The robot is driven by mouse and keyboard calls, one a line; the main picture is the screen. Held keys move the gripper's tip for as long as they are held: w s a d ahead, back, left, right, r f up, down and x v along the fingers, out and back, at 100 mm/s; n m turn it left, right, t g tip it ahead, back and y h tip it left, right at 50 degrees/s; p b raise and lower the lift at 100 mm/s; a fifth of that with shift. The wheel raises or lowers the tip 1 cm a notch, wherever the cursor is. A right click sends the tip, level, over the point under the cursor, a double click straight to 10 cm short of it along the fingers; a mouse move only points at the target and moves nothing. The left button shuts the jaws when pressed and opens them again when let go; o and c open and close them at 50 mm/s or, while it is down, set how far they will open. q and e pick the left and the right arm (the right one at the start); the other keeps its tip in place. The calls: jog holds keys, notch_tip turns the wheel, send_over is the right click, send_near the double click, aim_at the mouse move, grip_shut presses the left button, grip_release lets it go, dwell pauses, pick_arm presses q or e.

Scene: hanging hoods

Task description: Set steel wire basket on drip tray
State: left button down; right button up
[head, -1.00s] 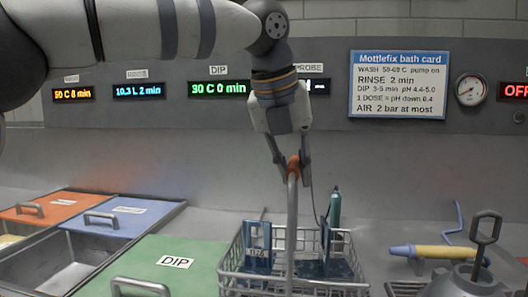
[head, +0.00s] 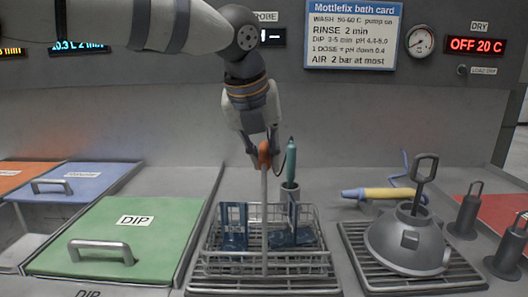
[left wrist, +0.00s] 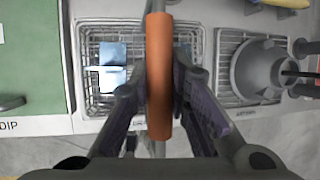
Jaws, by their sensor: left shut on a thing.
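The steel wire basket (head: 310,258) hangs upright from a tall rod with an orange grip, and holds blue pieces (head: 233,232). My left gripper (head: 264,150) is shut on the orange grip, which also shows between its fingers in the left wrist view (left wrist: 159,80). The drip tray (head: 210,282), a slatted metal grate, lies under the basket and is mostly covered by it. The basket appears lined up over the tray; I cannot tell whether it touches the slats. My right gripper is not in view.
A second grate (head: 355,262) at the right carries a grey domed hood (head: 405,240). A teal-topped tool (head: 291,165) stands in a grey cup behind the basket. A green DIP lid (head: 150,215) lies at the left. A yellow-and-blue tool (head: 385,193) lies behind the hood.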

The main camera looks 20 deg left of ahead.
pick_arm(q)
jog(key=c, duration=1.5)
grip_release()
jog(key=shift+r, duration=0.15)
jog(key=v, duration=1.2)
